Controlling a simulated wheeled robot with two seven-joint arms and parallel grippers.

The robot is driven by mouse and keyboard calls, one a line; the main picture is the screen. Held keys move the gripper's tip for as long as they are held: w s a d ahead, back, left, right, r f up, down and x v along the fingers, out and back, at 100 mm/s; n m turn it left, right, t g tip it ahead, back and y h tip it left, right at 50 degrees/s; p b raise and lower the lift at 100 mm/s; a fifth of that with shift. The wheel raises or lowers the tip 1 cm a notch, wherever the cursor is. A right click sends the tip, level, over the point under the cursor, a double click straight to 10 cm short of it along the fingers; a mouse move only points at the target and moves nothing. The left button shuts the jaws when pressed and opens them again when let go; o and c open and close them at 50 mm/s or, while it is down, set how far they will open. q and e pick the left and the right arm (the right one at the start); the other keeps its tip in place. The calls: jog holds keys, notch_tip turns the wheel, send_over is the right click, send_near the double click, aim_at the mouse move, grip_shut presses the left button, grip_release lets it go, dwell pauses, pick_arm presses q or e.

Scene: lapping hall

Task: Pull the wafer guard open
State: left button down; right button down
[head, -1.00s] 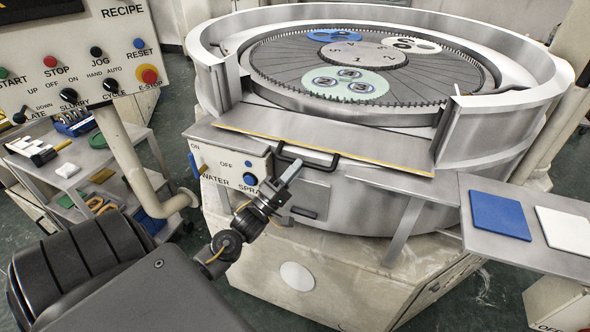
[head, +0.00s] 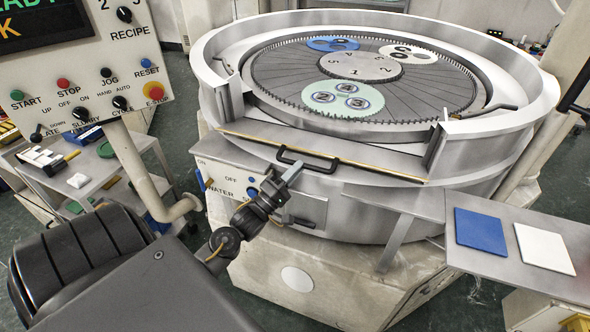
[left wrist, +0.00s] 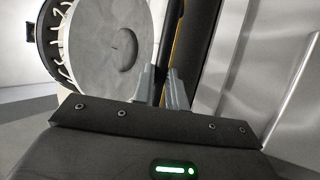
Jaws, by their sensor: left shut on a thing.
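The wafer guard (head: 375,170) is a grey metal panel with a yellow-striped edge across the front opening of the round lapping machine. Its black bar handle (head: 318,163) sits at the front of the guard. My left gripper (head: 291,172) is at the left end of this handle, shut on it. In the left wrist view, my left gripper's two grey fingers (left wrist: 162,88) stand either side of a dark bar, with the yellow stripe just beyond. The fingers hide part of the handle. My right gripper is not in view.
A side shelf at the right holds a blue pad (head: 480,231) and a white pad (head: 544,248). The control panel (head: 90,85) stands at the upper left, above a cart (head: 105,170) with small items. The lapping plate (head: 425,92) with wafer carriers lies behind the guard.

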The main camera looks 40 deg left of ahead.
pick_arm(q)
jog(key=shift+w+r, duration=0.1)
jog(key=shift+r, duration=0.6)
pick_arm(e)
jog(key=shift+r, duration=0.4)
pick_arm(q)
jog(key=c, duration=1.8)
grip_release()
jog(key=shift+o, duration=0.5)
jog(key=shift+s, duration=0.2)
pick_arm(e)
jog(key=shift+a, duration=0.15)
pick_arm(q)
jog(key=shift+f, duration=0.1)
